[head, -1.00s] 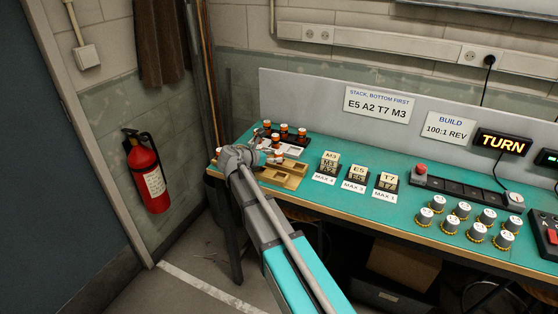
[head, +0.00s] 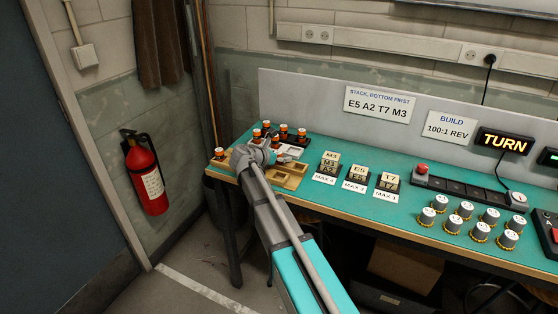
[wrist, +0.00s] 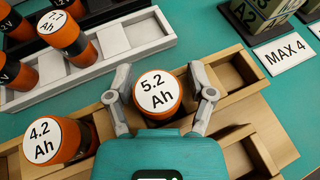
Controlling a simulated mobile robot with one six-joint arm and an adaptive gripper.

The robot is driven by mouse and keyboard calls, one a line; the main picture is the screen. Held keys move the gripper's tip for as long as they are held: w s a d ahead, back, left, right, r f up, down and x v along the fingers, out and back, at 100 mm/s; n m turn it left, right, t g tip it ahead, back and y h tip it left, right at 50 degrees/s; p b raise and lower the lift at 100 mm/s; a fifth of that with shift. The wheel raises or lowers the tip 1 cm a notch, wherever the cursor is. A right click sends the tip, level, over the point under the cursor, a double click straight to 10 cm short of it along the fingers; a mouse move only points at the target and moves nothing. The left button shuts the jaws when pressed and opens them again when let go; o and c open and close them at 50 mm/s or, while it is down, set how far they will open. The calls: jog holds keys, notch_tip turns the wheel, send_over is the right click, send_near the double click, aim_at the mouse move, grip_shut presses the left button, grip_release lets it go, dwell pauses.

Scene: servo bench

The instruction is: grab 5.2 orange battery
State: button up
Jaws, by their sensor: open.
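The orange battery with a white top marked 5.2 Ah (wrist: 159,94) stands upright at the wooden tray (wrist: 225,99) in the wrist view. My gripper (wrist: 164,86) is open, with one finger on each side of this battery. I cannot tell whether the fingers touch it. The battery's lower part is hidden by my gripper body. In the head view my gripper (head: 262,155) is over the wooden tray at the bench's left end, and the arm hides much of that area.
An orange battery marked 4.2 Ah (wrist: 57,140) stands close left of my gripper. Stacked blocks (head: 329,162) stand to the right. A red fire extinguisher (head: 146,172) hangs on the wall.

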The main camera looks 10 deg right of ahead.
grip_shut()
dwell(0.3)
jog(key=shift+r, duration=0.25)
notch_tip(320, 180, up, 2)
jog(key=p, duration=0.2)
jog(key=shift+r+p, duration=0.1)
jog(key=shift+p, duration=0.25)
jog(key=s+a+r+p, duration=0.5)
jog(key=s+r+p, duration=0.5)
jog(key=s, duration=0.3)
jog(key=shift+r, duration=0.2)
